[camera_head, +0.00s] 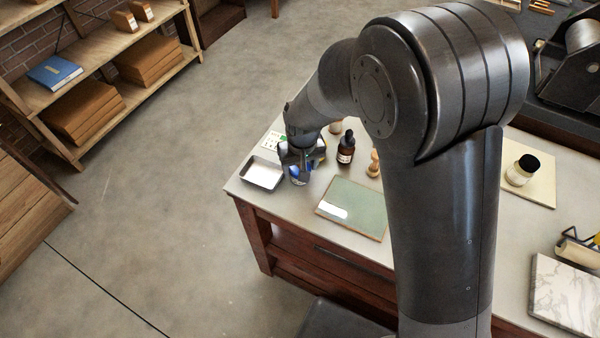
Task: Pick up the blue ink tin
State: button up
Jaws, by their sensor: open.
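The blue ink tin (299,178) stands near the left end of the work table (270,206). Only a little of its blue and pale surface shows below my gripper. My gripper (300,166) is open and right over the tin, pointing down. My gripper hides most of the tin, and I cannot tell whether the fingers touch it.
A metal tray (262,173) lies just left of the tin. A dark dropper bottle (346,147), a wooden-handled tool (374,164) and a greenish glass plate (352,208) are to its right. A marble slab (566,293) and a black-capped jar (521,170) are farther right.

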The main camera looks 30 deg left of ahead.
jog(key=shift+w+a+f, duration=0.1)
jog(key=shift+f, duration=0.75)
jog(key=c, duration=0.9)
